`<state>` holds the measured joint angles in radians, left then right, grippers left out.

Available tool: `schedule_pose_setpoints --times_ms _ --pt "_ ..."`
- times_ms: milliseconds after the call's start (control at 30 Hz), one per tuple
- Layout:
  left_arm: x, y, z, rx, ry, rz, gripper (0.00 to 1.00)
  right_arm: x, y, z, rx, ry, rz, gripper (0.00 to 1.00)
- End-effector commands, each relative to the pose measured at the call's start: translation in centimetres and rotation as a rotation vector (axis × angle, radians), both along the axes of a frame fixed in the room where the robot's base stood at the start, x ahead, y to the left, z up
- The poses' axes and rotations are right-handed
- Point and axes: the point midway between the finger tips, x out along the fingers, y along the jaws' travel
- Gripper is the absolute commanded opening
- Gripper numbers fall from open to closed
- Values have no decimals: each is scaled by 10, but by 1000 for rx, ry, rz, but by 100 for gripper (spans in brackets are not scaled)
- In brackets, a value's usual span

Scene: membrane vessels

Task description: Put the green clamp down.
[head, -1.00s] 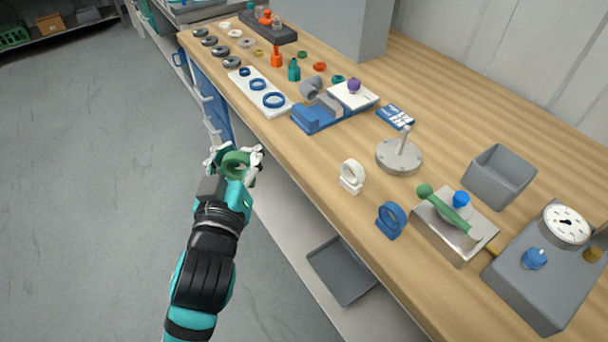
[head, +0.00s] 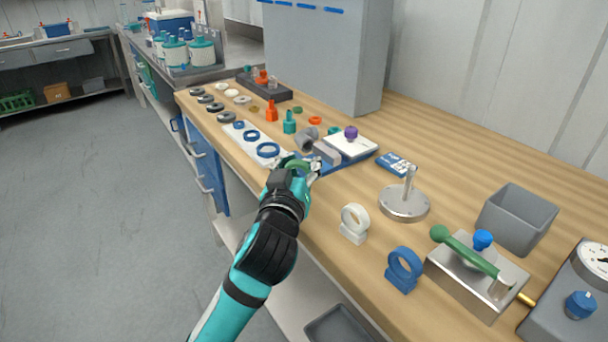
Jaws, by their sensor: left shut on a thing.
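My left gripper (head: 297,168) is shut on the green clamp (head: 296,164), a ring-shaped piece that is partly hidden by the fingers. It is over the front edge of the wooden bench (head: 330,225), in front of the blue fixture (head: 332,163) and beside the white board with blue rings. I cannot tell whether the clamp touches anything below it. My right gripper is not in view.
A white clamp (head: 354,223) and a blue clamp (head: 404,269) stand near the front edge. Behind are a round metal stand (head: 404,203) and a grey bin (head: 517,218). The white board (head: 240,134) holds blue rings. Bare wood lies between the gripper and the white clamp.

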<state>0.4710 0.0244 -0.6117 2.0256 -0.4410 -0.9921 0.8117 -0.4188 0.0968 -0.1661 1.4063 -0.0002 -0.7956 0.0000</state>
Motion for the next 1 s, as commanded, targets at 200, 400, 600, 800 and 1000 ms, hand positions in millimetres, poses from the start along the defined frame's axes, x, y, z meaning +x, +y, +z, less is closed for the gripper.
schedule_pose_setpoints --times_ms 200,400,600,800,1000 --pt "26 -8 -3 0 0 -1 0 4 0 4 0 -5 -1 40" --pt "27 -8 -28 3 1 -1 0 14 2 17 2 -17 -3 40" --pt "26 -8 -39 0 0 -1 0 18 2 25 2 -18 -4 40" --pt "26 -9 -39 0 0 -1 0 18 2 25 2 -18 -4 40" --pt "26 -8 -41 0 0 -1 15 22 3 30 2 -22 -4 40"
